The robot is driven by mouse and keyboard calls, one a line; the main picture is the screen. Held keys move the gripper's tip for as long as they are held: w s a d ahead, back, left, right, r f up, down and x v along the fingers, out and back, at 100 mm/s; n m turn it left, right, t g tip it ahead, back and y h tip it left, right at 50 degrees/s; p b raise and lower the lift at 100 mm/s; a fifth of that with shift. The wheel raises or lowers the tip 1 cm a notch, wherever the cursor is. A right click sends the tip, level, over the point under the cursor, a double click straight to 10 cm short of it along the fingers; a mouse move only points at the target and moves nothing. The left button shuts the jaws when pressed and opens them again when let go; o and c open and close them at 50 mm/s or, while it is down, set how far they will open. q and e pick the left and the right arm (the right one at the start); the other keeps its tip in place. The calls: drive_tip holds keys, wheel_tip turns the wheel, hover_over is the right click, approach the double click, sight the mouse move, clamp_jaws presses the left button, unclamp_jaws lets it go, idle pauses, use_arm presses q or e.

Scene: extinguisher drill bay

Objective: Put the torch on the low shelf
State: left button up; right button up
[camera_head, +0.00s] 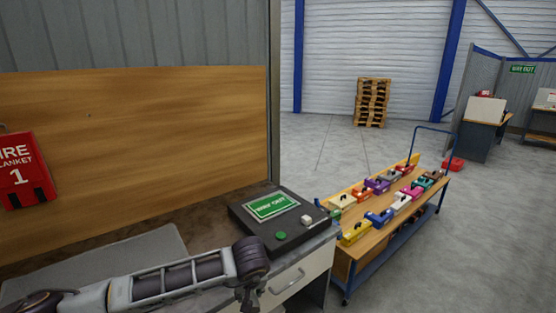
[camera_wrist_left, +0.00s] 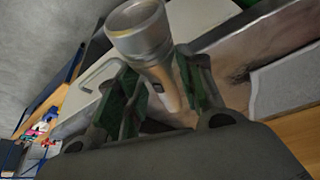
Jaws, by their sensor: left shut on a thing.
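A silver-grey torch (camera_wrist_left: 142,38) with a wide round head is between the two fingers of my left gripper (camera_wrist_left: 160,80) in the left wrist view. The fingers, with green inner pads, are shut on its body. In the head view my left arm reaches across the bench from the left, and my left gripper (camera_head: 249,298) points down at the bench's front edge, by the drawer. The torch cannot be made out there. A low shelf (camera_head: 405,235) shows under the trolley top; whether it is the task's shelf I cannot tell. My right gripper is not in view.
A black box (camera_head: 291,240) with a green sign and buttons sits on the bench by the drawer (camera_head: 290,278). The trolley (camera_head: 375,207) holds several coloured blocks. A red fire blanket case (camera_head: 22,170) hangs on the board.

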use_arm(q)
drive_tip(key=shift+w+d+m+h, duration=0.15)
drive_tip(key=shift+d+m+h, duration=0.35)
drive_tip(key=shift+m, duration=0.6)
drive_tip(key=shift+d+m, duration=0.25)
drive_tip(key=shift+m, duration=0.35)
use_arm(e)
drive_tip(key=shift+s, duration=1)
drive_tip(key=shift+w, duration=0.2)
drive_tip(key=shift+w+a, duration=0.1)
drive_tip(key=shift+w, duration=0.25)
use_arm(q)
drive_tip(key=shift+a+r, duration=0.1)
